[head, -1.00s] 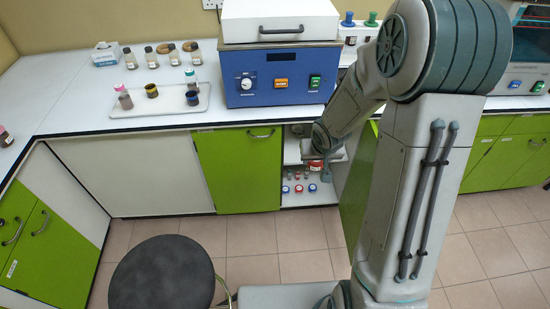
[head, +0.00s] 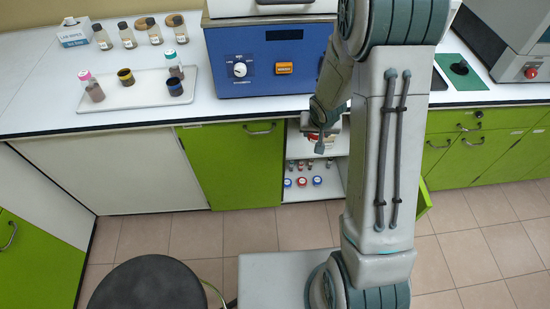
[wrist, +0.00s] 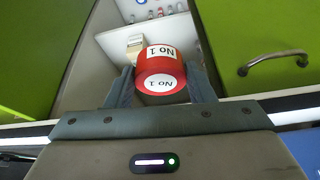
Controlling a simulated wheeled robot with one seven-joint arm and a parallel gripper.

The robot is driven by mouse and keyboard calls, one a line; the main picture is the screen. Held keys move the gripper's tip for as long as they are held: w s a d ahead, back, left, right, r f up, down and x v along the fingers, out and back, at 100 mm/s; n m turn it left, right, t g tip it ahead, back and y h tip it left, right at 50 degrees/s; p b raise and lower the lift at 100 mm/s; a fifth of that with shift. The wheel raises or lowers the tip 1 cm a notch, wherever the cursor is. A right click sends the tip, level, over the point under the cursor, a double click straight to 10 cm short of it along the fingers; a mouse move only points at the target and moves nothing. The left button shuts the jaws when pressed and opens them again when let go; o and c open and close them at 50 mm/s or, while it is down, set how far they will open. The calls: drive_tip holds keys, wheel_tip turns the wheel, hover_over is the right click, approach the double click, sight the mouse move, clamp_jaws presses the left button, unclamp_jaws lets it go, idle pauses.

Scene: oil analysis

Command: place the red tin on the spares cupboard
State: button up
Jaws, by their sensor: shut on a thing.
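My gripper (wrist: 162,88) is shut on the red tin (wrist: 160,66), with one finger on each side. The tin has white "No 1" labels and is seen from its end in the wrist view. In the head view my gripper (head: 322,142) is in front of the upper part of an open white-shelved cupboard (head: 300,146) under the counter, and the tin is mostly hidden. The cupboard's inside also shows ahead of the tin in the wrist view (wrist: 105,52). I cannot read a name on this cupboard.
Jars with red, blue and white lids (head: 302,182) stand low in the cupboard. A pale box (wrist: 134,46) is behind the tin. A green door (head: 235,165) is to the left, and an open door edge (head: 423,202) to the right. A dark stool (head: 150,285) stands front left.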

drive_tip(key=w+d+f+m+h+b, duration=0.1)
drive_tip(key=d+f+m+b, duration=0.15)
drive_tip(key=f+b, duration=1.45)
drive_tip(key=w+d+f+m+b, duration=0.15)
drive_tip(key=d+f+b, duration=0.5)
drive_tip(key=f, duration=1.85)
drive_tip(key=w+d+f+m+h+b, duration=0.1)
drive_tip(key=w+f+b, duration=0.1)
drive_tip(key=f+b, duration=1.7)
drive_tip(key=shift+g, duration=0.3)
drive_tip(key=w+d+f, duration=0.1)
drive_tip(key=w+d, duration=0.2)
drive_tip(key=w, duration=0.1)
drive_tip(key=w+d+f, duration=0.1)
drive_tip(key=w+d, duration=0.2)
drive_tip(key=w, duration=0.1)
drive_tip(key=w+d+f, duration=0.1)
drive_tip(key=w+d, duration=0.2)
drive_tip(key=w, duration=0.2)
drive_tip(key=shift+d, duration=0.15)
drive_tip(key=shift+w+d+r, duration=0.15)
drive_tip(key=shift+w+d, duration=0.4)
drive_tip(key=shift+w, duration=0.3)
drive_tip(key=shift+f+b, duration=1.35)
drive_tip(key=shift+f, duration=0.35)
drive_tip(key=shift+f, duration=0.2)
drive_tip(key=o, duration=1)
